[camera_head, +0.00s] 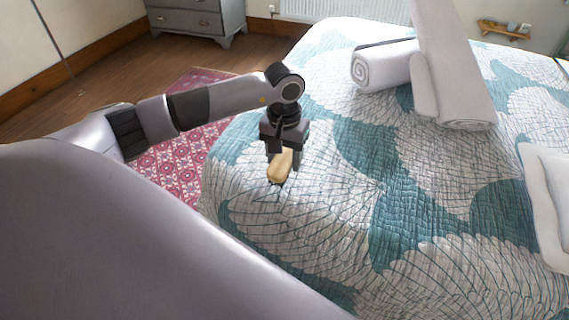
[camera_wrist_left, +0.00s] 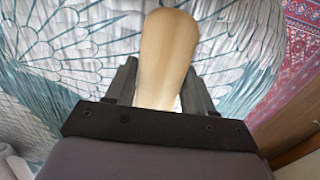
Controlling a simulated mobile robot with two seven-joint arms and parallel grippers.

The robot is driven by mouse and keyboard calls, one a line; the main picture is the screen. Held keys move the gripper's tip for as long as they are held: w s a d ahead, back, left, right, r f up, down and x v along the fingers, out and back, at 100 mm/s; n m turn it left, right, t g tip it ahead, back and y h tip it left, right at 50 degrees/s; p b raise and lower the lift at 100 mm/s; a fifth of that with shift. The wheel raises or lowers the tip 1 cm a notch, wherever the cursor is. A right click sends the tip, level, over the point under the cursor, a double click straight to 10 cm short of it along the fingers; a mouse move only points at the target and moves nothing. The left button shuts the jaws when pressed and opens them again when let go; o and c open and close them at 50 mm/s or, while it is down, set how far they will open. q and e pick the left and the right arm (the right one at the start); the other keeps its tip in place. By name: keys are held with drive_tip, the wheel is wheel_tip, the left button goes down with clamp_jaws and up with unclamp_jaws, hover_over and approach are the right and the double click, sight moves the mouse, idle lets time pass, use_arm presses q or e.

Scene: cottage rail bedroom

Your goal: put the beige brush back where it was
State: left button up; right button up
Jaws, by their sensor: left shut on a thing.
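The beige brush (camera_head: 280,166) is held in my left gripper (camera_head: 283,158), close over the near left part of the bed (camera_head: 330,215). In the left wrist view the brush (camera_wrist_left: 167,55) stands out between the two fingers of the left gripper (camera_wrist_left: 160,88), which are shut on it. Its far end is rounded and smooth. I cannot tell whether its lower end touches the quilt. My right gripper is not in view.
Rolled white towels (camera_head: 385,66) lie on the far part of the bed. A white pillow or folded cloth (camera_head: 548,195) is at the right. A red patterned rug (camera_head: 170,165) and a grey dresser (camera_head: 198,18) are beyond the left edge. The middle of the quilt is clear.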

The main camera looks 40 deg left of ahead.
sight(284, 157)
use_arm(q)
drive_tip(key=shift+f, duration=1.25)
drive_tip(key=shift+f, duration=0.2)
drive_tip(key=o, duration=0.9)
drive_tip(key=shift+o, duration=0.2)
drive_tip(key=shift+r, duration=0.1)
drive_tip(key=shift+r, duration=0.15)
wheel_tip(284, 157, up, 12)
